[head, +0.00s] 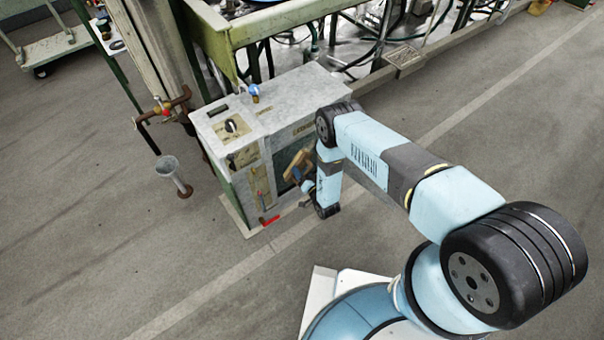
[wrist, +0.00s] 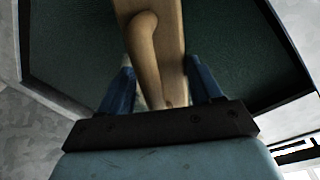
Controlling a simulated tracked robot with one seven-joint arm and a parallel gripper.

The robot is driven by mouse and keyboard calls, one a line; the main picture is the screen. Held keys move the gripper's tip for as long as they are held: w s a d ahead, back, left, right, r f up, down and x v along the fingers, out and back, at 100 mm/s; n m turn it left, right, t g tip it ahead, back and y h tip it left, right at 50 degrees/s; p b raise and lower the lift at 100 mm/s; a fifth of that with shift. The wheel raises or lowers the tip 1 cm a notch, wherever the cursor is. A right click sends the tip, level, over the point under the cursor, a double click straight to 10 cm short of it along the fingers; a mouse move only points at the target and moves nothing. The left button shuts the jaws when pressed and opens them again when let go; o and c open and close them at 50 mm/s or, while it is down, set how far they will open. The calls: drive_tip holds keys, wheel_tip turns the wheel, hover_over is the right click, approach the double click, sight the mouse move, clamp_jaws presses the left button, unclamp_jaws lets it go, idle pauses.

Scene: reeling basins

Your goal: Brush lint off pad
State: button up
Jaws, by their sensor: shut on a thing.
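A wooden brush (head: 298,162) is held in my gripper (head: 305,178) at the front of the grey cabinet. In the wrist view the brush (wrist: 175,45) is a tan wooden body with a rounded handle, between the two blue fingers of my gripper (wrist: 163,88). The fingers are shut on the handle. The pad is a dark green panel (wrist: 235,50) behind the brush in the wrist view; in the head view the pad (head: 281,160) is set in the cabinet front, partly hidden by brush and arm. I cannot make out lint or bristles, nor whether the brush touches the pad.
The grey cabinet (head: 270,98) has knobs on top and a red handle (head: 269,220) low at its front. A green basin frame (head: 270,25) stands behind it. A funnel-topped post (head: 172,172) and pipe valve (head: 163,107) stand left. The floor in front is clear.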

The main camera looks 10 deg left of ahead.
drive_tip(key=shift+w+a, duration=0.3)
idle(0.4)
